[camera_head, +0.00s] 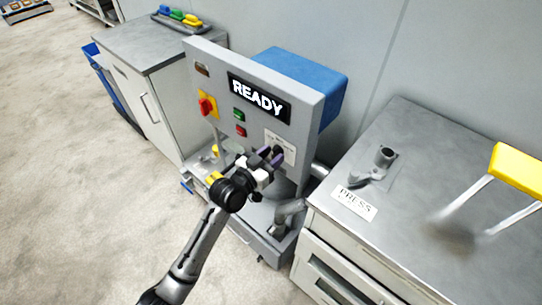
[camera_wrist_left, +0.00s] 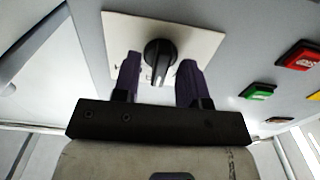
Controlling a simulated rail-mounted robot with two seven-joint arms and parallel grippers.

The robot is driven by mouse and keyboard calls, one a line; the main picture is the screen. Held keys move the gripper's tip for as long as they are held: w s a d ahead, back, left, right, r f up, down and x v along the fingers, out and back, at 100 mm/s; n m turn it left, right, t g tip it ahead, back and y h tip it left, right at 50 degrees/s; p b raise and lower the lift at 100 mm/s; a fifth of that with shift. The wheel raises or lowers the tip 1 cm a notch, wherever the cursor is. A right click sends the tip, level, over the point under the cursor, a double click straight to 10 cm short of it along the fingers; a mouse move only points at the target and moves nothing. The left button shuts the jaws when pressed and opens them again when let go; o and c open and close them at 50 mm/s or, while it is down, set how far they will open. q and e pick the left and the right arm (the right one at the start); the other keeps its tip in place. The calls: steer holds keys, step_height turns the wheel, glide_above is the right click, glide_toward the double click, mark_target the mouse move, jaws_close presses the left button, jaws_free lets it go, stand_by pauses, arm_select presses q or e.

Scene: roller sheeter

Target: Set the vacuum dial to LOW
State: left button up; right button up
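The vacuum dial (camera_wrist_left: 158,58) is a black knob with a white pointer mark, on a pale label plate (camera_wrist_left: 200,40) on the machine's front panel. In the wrist view its mark points down, toward my gripper's base. My left gripper (camera_wrist_left: 159,72) is open, with one purple finger on each side of the dial and gaps to it. In the head view the left gripper (camera_head: 267,157) is at the panel's lower right, partly covering the dial and its plate (camera_head: 281,148). The label wording is too small to read. My right gripper is not in view.
The panel has a READY display (camera_head: 259,98), a red knob on yellow (camera_head: 207,105), a green button (camera_head: 239,115) and a red button (camera_head: 241,131). A grey table (camera_head: 420,150) with a PRESS label stands at right, a cabinet (camera_head: 150,50) at left. Open floor lies at front left.

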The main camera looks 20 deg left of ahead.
arm_select(q)
steer(key=shift+c, duration=0.2)
jaws_close()
steer(key=shift+r+n+p, duration=0.15)
steer(key=shift+n+p, duration=0.25)
steer(key=shift+p, duration=0.25)
steer(key=n+p, duration=0.3)
steer(key=shift+n+p, duration=1)
steer(key=shift+n, duration=0.2)
steer(key=shift+a+n+p, duration=0.1)
steer(key=shift+n+p, duration=0.5)
steer(key=shift+n, duration=0.6)
steer(key=shift+f+n, duration=0.2)
steer(key=shift+n, duration=0.1)
